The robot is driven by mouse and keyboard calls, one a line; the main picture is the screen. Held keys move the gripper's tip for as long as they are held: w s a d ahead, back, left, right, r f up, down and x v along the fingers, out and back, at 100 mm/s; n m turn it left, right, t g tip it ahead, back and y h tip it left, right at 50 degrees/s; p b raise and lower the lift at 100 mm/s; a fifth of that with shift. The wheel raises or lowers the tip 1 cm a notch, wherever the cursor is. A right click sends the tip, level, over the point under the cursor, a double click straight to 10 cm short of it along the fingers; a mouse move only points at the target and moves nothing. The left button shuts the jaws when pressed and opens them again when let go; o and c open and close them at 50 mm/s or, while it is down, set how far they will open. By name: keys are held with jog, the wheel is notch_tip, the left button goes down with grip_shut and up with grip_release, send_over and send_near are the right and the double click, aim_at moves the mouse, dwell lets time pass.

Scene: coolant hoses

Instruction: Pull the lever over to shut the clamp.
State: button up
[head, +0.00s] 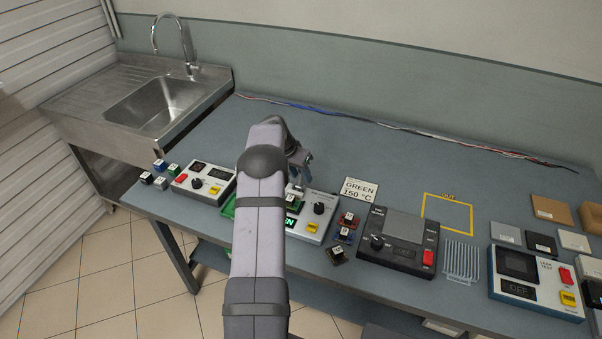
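A light grey device (309,228) stands near the table's front edge, partly hidden behind my arm. It has a green lit display, a black knob (319,208) and a yellow switch (312,227). My gripper (299,178) is at the back of this device, close to the metal part. I cannot tell whether it touches it or how its fingers stand.
Small labelled blocks (347,218) and a dark device (398,246) stand to the right, with a sign (360,189) behind. Another control box (203,183) is on the left. A yellow outlined square (447,213) is empty. Cables (400,129) run along the back; the table's middle is clear.

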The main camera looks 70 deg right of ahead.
jog(key=shift+d+f, duration=0.15)
jog(key=shift+f, duration=0.4)
jog(key=shift+c, duration=0.7)
grip_shut()
